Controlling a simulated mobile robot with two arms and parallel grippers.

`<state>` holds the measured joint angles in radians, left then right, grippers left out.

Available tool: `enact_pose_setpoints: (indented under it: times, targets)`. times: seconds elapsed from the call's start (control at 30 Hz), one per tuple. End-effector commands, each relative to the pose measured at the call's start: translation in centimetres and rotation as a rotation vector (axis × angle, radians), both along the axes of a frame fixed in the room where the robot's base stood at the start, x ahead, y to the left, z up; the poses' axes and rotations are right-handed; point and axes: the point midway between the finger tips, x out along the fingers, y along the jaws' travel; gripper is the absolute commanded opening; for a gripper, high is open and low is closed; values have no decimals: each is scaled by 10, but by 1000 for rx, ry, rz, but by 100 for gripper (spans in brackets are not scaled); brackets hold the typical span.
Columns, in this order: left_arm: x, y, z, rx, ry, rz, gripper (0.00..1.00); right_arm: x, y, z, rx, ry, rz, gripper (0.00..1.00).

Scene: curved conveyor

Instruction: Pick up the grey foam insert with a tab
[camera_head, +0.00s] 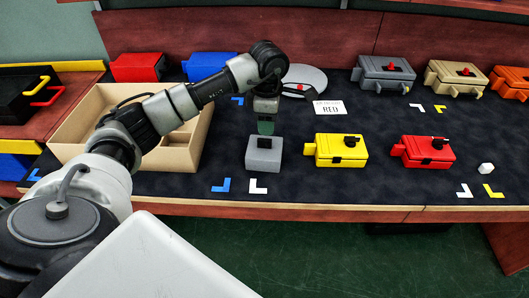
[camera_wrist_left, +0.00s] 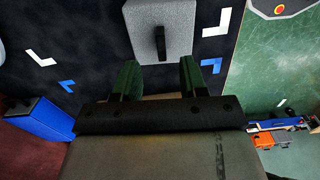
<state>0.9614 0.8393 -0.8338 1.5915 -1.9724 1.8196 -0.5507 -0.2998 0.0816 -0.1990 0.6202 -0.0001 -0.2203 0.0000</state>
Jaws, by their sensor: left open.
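The grey foam insert (camera_head: 264,158) is a block with a black tab (camera_head: 263,142) on top. It sits on the dark mat between blue and white corner marks. In the left wrist view the insert (camera_wrist_left: 176,22) is at the top centre, with its tab (camera_wrist_left: 160,42) upright. My left gripper (camera_head: 266,128) is just above the insert, pointing down. In the left wrist view its two green fingers (camera_wrist_left: 157,75) are apart, with nothing between them, and the tab lies just beyond their gap. My right gripper is not in view.
An open cardboard box (camera_head: 75,120) stands left under my left arm. A yellow box (camera_head: 340,150) and a red box (camera_head: 425,151) stand to the right. A grey disc (camera_head: 305,78) and a card reading RED (camera_head: 329,107) lie behind.

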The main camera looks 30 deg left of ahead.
Motion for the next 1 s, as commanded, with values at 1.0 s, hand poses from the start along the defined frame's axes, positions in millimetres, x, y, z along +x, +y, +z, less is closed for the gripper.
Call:
enact_pose_setpoints:
  times: [1.0]
  targets:
    - [-4, 6, -62, -3, -1, -1, 10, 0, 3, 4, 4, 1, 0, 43]
